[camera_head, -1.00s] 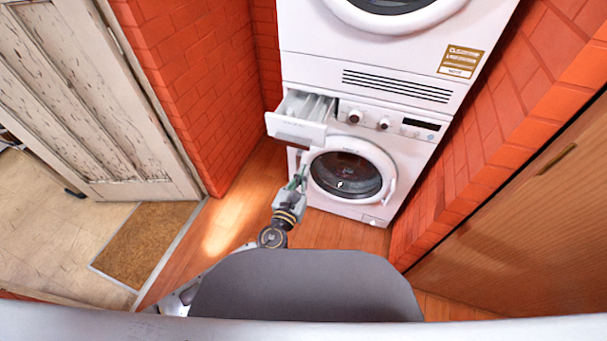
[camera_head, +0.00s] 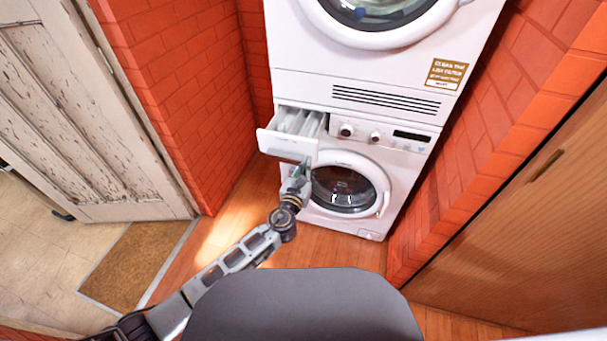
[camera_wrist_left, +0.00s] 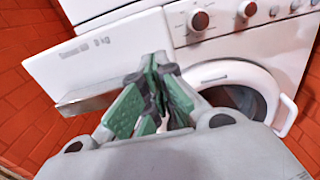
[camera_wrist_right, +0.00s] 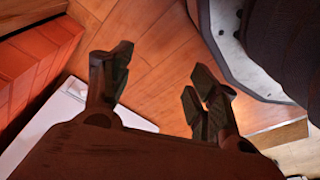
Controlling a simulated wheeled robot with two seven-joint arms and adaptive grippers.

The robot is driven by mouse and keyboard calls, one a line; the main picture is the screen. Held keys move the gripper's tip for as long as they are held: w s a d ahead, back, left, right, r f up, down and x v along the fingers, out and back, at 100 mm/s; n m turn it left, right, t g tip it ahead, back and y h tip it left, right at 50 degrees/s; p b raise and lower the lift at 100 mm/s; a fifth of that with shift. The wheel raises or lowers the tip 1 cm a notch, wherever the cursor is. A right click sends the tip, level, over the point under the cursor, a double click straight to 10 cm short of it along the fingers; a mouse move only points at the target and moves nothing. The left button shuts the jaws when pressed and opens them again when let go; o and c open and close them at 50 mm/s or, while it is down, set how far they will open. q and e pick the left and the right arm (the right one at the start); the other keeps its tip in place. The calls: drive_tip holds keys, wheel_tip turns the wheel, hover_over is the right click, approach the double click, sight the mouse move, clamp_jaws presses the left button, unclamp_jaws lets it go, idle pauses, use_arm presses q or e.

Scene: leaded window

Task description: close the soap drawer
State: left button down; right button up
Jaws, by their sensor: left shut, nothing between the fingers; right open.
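The white soap drawer (camera_head: 290,143) is pulled out at the upper left of the lower washing machine (camera_head: 385,160), its compartments open to view from above. In the left wrist view the drawer front (camera_wrist_left: 105,55) fills the upper left. My left gripper (camera_head: 302,168) is shut and empty, just below and to the right of the drawer front. In the left wrist view its green fingertips (camera_wrist_left: 152,62) overlap the drawer front's lower right; I cannot tell if they touch. My right gripper (camera_wrist_right: 160,75) shows only in the right wrist view, open and empty above the wooden floor.
The round washer door (camera_head: 345,187) is closed, right beside my left gripper. A second white machine (camera_head: 350,65) stands on top. Orange brick walls (camera_head: 185,75) flank the stack. A wooden cabinet (camera_head: 500,230) is at right, a worn door (camera_head: 80,120) at left. Floor in front is clear.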

use_arm(q)
drive_tip(key=shift+x, duration=1.05)
use_arm(e)
drive_tip(key=shift+w+a+r, duration=0.25)
drive_tip(key=shift+w+r, duration=0.45)
drive_tip(key=shift+r, duration=0.15)
drive_tip(key=shift+s+f, duration=0.1)
drive_tip(key=shift+s, duration=0.05)
